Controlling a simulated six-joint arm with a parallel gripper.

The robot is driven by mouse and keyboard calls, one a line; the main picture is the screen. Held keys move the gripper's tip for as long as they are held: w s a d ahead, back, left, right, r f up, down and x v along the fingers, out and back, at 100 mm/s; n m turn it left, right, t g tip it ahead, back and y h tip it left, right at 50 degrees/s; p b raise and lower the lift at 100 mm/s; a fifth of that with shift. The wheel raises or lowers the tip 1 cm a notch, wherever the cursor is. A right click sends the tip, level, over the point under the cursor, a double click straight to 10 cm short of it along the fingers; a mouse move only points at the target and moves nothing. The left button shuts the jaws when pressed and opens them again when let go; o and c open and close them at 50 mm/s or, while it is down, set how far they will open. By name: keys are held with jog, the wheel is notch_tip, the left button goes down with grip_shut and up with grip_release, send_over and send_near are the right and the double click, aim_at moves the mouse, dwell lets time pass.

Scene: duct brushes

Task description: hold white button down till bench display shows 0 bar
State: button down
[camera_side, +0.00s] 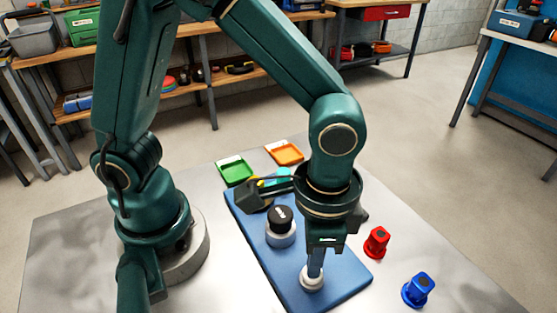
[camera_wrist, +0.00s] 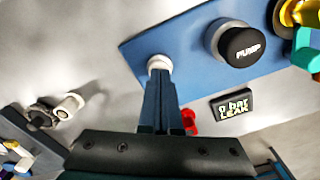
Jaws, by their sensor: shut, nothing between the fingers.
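The white button (camera_side: 312,283) sits near the front end of the blue board (camera_side: 262,248). It also shows in the wrist view (camera_wrist: 159,62), partly covered by the fingers. My gripper (camera_side: 315,272) is shut and empty, pointing down, its fingertips at the button's top and seemingly touching it. I cannot tell how far the button is pressed. The small black bench display (camera_wrist: 232,105) shows light lettering that reads "LEAK" below a line ending in "bar"; its first character is blurred and looks like 0.
A black PUMP knob (camera_wrist: 243,46) on a grey base stands on the board; brass and turquoise parts (camera_wrist: 304,40) lie beyond it. A red piece (camera_side: 376,242) and a blue piece (camera_side: 418,290) stand right of the board. Green (camera_side: 236,172) and orange (camera_side: 285,153) trays lie behind.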

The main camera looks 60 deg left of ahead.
jog(key=shift+r, duration=3.3)
jog(key=s+a+r+n+t, duration=0.1)
jog(key=a+r+n+t, duration=0.1)
jog(key=a, duration=0.4)
jog(key=s+a+r+n+t, duration=0.1)
jog(key=a+r+n+t, duration=0.1)
jog(key=a, duration=0.5)
jog(key=shift+a+n+t, duration=0.25)
jog(key=shift+n+t, duration=0.55)
jog(key=shift+n, duration=0.2)
jog(key=shift+s+r, duration=0.1)
